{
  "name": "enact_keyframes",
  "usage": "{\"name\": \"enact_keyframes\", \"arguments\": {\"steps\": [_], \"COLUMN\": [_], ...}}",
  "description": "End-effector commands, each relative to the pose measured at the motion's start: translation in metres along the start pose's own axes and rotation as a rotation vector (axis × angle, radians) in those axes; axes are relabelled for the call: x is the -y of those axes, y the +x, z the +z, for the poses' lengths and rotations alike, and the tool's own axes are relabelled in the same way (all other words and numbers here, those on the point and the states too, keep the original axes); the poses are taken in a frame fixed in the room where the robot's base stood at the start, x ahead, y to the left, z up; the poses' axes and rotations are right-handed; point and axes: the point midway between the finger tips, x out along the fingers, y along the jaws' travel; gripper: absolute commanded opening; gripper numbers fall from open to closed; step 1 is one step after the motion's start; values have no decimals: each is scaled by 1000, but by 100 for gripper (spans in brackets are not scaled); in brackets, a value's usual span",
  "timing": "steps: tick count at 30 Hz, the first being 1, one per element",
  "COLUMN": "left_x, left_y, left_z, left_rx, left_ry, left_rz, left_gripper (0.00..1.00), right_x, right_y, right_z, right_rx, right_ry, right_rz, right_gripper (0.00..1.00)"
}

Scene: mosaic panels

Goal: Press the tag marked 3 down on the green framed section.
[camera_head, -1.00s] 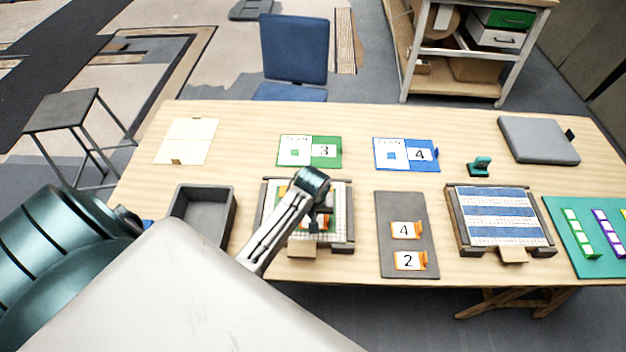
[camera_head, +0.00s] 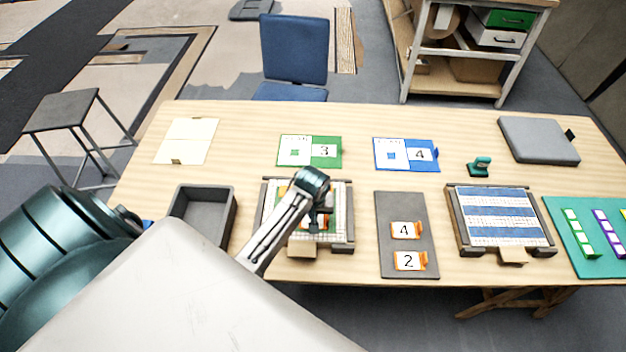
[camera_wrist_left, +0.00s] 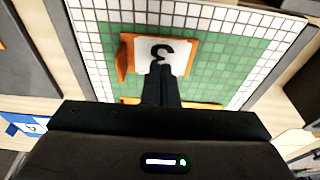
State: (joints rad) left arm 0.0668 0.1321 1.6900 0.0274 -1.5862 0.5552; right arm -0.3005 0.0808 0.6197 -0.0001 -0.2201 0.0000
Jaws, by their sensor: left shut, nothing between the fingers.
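The tag marked 3 (camera_wrist_left: 158,54) has a white face and an orange edge. In the left wrist view it lies on the green tiled section (camera_wrist_left: 215,62) of the mosaic panel, its digit upside down. In the head view the panel's frame (camera_head: 348,232) stands at the table's middle, with the tag mostly hidden by my arm. My left gripper (camera_wrist_left: 160,72) is shut and empty, its fingertips over the lower edge of the tag's face. Whether they touch it I cannot tell. In the head view the left gripper (camera_head: 315,220) is over the panel. My right gripper is not in view.
A grey tray (camera_head: 190,238) stands left of the panel. A dark mat (camera_head: 393,270) with tags 4 and 2 lies to the right, then a blue-striped panel (camera_head: 500,215). Green (camera_head: 325,160) and blue (camera_head: 420,163) cards lie behind. Bare table lies between.

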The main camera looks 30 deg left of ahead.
Motion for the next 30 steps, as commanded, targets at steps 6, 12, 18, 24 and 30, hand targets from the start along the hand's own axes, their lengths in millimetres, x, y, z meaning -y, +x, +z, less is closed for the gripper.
{"name": "enact_keyframes", "arguments": {"steps": [6,12,18,24,30], "left_x": [0,0,0,0,0], "left_y": [0,0,1,5,9], "left_z": [0,0,0,1,2], "left_rx": [0,0,0,1,1], "left_ry": [0,0,0,0,0], "left_rz": [0,0,0,-1,-1], "left_gripper": [0,0,0,0,0], "right_x": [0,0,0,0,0], "right_y": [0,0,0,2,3], "right_z": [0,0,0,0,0], "right_rx": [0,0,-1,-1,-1], "right_ry": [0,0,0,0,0], "right_rz": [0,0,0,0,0], "right_gripper": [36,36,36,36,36]}}
